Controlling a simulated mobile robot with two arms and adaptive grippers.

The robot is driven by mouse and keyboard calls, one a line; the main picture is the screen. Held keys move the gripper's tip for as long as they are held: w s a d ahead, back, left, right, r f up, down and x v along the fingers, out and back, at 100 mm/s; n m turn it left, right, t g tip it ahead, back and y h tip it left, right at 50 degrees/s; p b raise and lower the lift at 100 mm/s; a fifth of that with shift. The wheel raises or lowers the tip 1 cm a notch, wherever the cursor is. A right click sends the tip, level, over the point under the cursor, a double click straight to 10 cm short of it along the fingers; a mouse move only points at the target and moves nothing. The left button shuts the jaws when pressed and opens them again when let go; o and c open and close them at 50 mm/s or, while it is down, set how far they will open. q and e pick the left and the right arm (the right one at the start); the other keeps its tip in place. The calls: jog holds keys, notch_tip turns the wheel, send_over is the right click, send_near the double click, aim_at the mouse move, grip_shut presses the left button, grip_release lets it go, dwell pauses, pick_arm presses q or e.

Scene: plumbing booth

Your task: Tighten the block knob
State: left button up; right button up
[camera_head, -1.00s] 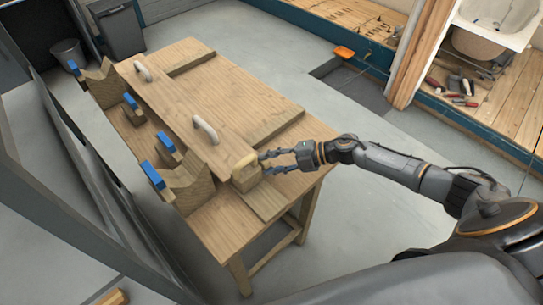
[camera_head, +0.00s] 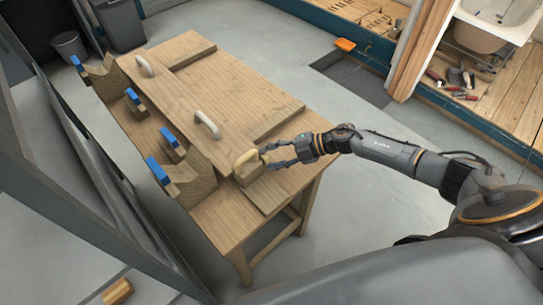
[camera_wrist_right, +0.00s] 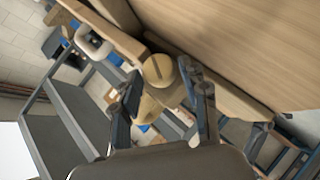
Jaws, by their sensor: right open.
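The block knob (camera_head: 246,160) is a pale yellow wooden piece on a small block (camera_head: 252,173) at the near right end of the wooden workbench (camera_head: 225,110). In the right wrist view the knob (camera_wrist_right: 158,70) shows as a round face with a slot line across it. My right gripper (camera_head: 266,156) is open, its fingers reaching from the right to the knob. In the wrist view the fingertips (camera_wrist_right: 158,82) stand on either side of the knob; I cannot tell whether they touch it. My left gripper is not in view.
White handles (camera_head: 208,124) stand on the bench board. Wooden V-blocks (camera_head: 190,180) and blue-ended pieces (camera_head: 157,170) line its left side. A dark panel runs along the left. Grey floor (camera_head: 350,125) is free to the right.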

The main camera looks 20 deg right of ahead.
jog(key=v, duration=1.1)
jog(key=shift+d+r, duration=0.25)
jog(key=shift+d, duration=0.05)
jog(key=shift+s+a, duration=0.1)
